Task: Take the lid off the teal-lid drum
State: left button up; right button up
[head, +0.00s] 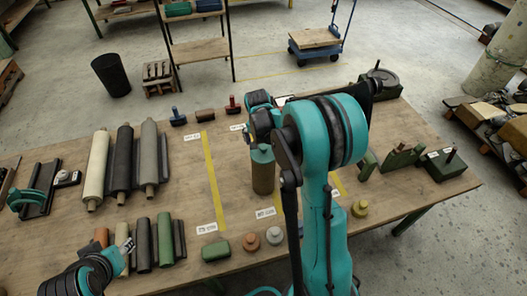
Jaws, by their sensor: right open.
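The drum (263,180) is a brown upright cylinder standing on the wooden table, near the middle of the head view. Its dull teal lid (262,154) is on top. My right gripper (264,140) is open and points down just above the lid. I cannot tell whether its fingers touch the lid, as the hand and arm partly cover it. My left gripper (127,246) is at the lower left, beside the short rolls and away from the drum. Its fingers are too small to read.
Several long rolls (97,165) lie at the left of the wooden table (230,262), with short rolls (165,240) in front. A green block (215,251) and small knobbed pieces (251,242) lie near the front edge. Green tools (400,158) stand at the right. My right arm hides the table's middle.

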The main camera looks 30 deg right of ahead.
jog(key=c, duration=1.5)
jog(key=shift+s+a, duration=0.1)
jog(key=shift+s, duration=0.05)
jog(key=shift+c, duration=1.3)
